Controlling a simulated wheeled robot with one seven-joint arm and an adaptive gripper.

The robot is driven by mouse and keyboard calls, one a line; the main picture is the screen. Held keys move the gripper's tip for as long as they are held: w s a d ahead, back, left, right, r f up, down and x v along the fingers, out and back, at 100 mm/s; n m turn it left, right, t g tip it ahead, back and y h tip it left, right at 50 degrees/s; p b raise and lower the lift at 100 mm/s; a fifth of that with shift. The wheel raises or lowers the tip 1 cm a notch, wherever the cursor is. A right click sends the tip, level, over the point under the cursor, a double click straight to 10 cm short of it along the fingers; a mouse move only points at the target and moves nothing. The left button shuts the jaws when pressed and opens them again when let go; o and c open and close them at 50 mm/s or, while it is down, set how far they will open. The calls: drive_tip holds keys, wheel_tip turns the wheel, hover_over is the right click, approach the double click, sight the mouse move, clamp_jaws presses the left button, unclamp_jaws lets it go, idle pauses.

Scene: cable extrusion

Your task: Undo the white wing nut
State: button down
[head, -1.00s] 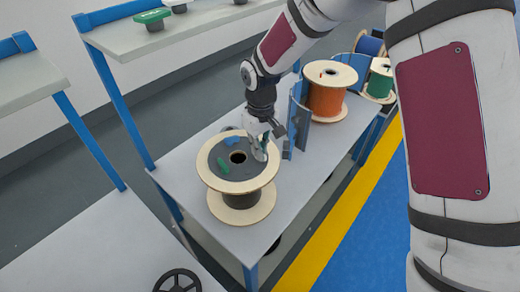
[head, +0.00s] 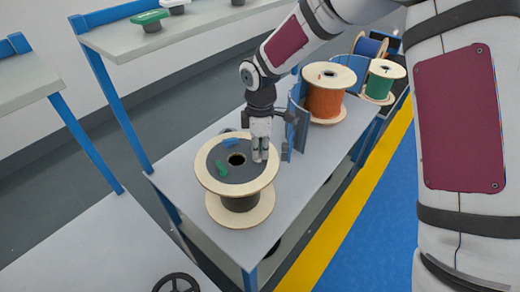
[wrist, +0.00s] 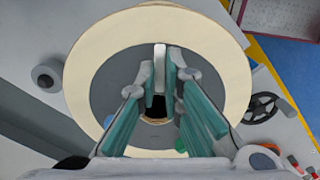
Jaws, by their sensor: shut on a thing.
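A wooden-flanged spool (head: 240,218) stands on the grey table, with a dark grey disc (head: 215,150) on top around a centre hole. A green wing nut (head: 220,170) and a blue wing nut (head: 231,142) sit on the disc. My gripper (head: 260,158) points down at the disc's right side and hides the white wing nut in the head view. In the wrist view, the white wing nut (wrist: 160,66) shows between the fingertips of my gripper (wrist: 160,75), which is shut on it over the disc. I cannot tell whether it still touches the disc.
An orange spool (head: 326,100), a green spool (head: 383,80) and a blue spool (head: 369,45) stand farther back on the table. A blue curved panel (head: 297,118) stands close right of my gripper. A shelf (head: 150,38) is at upper left.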

drive_tip(key=n, duration=0.7)
drive_tip(key=shift+w+f, duration=0.1)
drive_tip(key=shift+f, duration=0.15)
drive_tip(key=n, duration=0.6)
drive_tip(key=shift+w+a, duration=0.1)
drive_tip(key=shift+a, duration=0.05)
drive_tip(key=shift+n, duration=0.3)
drive_tip(key=c, duration=1.7)
unclamp_jaws()
drive_tip(key=shift+w+a+r, duration=0.1)
drive_tip(key=shift+w+r, duration=0.05)
drive_tip(key=shift+r, duration=0.05)
drive_tip(key=shift+r, duration=0.2)
wheel_tip(320, 180, up, 12)
drive_tip(key=shift+f, duration=0.25)
